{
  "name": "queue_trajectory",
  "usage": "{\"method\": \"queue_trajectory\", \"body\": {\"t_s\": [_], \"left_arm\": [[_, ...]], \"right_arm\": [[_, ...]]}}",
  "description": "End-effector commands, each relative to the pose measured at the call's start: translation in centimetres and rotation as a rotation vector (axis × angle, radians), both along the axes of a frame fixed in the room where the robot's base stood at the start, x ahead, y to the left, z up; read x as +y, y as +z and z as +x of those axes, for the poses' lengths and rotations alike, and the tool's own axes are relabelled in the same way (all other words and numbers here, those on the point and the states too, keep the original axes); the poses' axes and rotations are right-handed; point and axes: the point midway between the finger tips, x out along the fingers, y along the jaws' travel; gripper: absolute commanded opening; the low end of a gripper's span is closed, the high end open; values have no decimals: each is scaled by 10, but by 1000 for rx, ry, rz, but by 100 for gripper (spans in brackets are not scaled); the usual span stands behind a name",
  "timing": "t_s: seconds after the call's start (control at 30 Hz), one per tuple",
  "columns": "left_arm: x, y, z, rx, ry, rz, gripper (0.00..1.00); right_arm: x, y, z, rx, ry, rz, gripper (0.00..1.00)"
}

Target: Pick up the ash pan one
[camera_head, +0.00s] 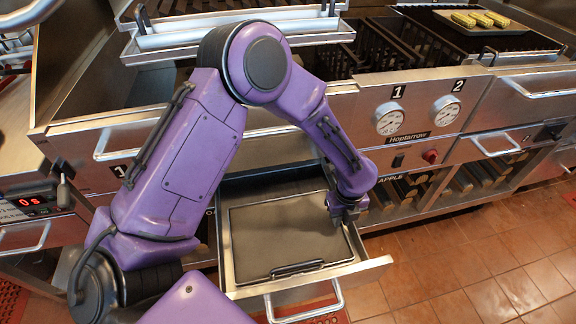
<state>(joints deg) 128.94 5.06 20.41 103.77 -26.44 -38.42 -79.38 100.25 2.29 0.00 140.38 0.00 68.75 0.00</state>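The ash pan (275,235) is a flat, dark rectangular pan with a thin rim and a black bar handle (298,268) along its front edge. It lies inside a pulled-out metal drawer (368,268) below the grill front. My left gripper (346,212) points down at the right edge of the pan, close to the drawer's right wall. The fingers are small and dark, so I cannot tell whether they are open, shut or touching the pan. My purple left arm crosses in front of the drawer's left side. My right gripper is out of view.
The grill front has two dials (388,119) marked 1 and 2. A tray with several corn cobs (480,19) sits at the upper right. The drawer's front handle (305,308) sticks out over the tiled floor (470,262), which is clear at the lower right.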

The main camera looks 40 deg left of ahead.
Motion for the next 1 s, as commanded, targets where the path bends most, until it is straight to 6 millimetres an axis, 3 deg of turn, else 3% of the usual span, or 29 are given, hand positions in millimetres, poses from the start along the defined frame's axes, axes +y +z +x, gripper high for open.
{"method": "queue_trajectory", "body": {"t_s": [0.1, 0.2, 0.37, 0.43, 0.73, 0.87, 1.0], "left_arm": [[-1, -18, 0, 1, -2, 1, 17], [-1, -24, 0, -1, -3, -1, 17], [-2, -24, 0, -1, -3, -1, 17], [-2, -24, 0, -1, -3, -1, 0], [-2, -23, 0, -1, -4, 0, 0], [-2, -11, 2, -5, -3, -2, 0], [-2, 22, 2, -6, -2, -2, 0]], "right_arm": [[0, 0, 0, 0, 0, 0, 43], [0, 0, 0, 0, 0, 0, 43], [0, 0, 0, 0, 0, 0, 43], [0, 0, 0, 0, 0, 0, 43], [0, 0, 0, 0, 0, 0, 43], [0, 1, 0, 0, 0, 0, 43], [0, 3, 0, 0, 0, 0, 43]]}}
